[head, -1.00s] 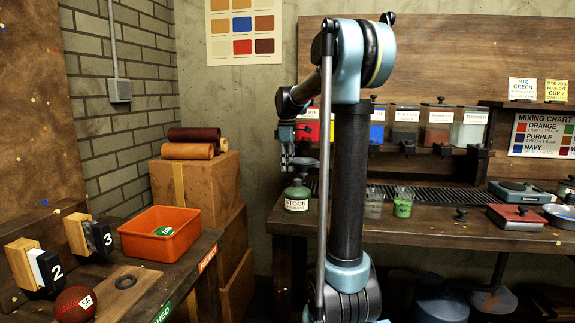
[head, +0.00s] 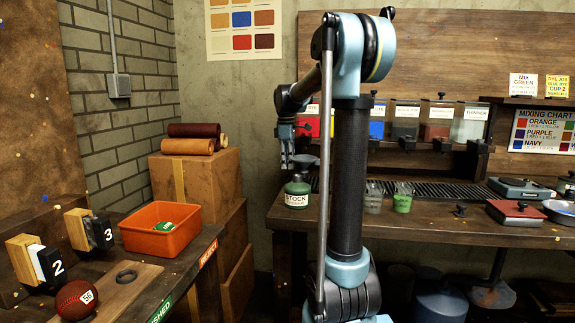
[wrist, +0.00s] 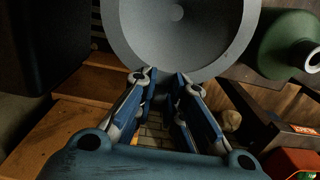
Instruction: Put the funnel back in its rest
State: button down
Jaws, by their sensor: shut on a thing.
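The funnel (wrist: 215,40) is a wide grey cone, seen mouth-on at the top of the wrist view. It is cut off by the frame's upper edge. In the head view a small grey part of the funnel (head: 304,160) shows beside my gripper, just above the green STOCK bottle. My gripper (wrist: 163,80) is shut on the funnel at its near rim. In the head view my gripper (head: 287,161) points down at the left end of the bench, partly beside my arm. I cannot make out the funnel's rest.
The green STOCK bottle (head: 297,192) stands close below the funnel and also shows in the wrist view (wrist: 285,45). Cups (head: 403,198) stand to its right. Dye containers (head: 405,121) line the back shelf. An orange bin (head: 160,240) sits on the left table.

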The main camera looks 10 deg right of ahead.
jog(key=shift+f, duration=1.5)
dwell(1.5)
jog(key=c, duration=1.6)
grip_release()
jog(key=shift+r, duration=0.1)
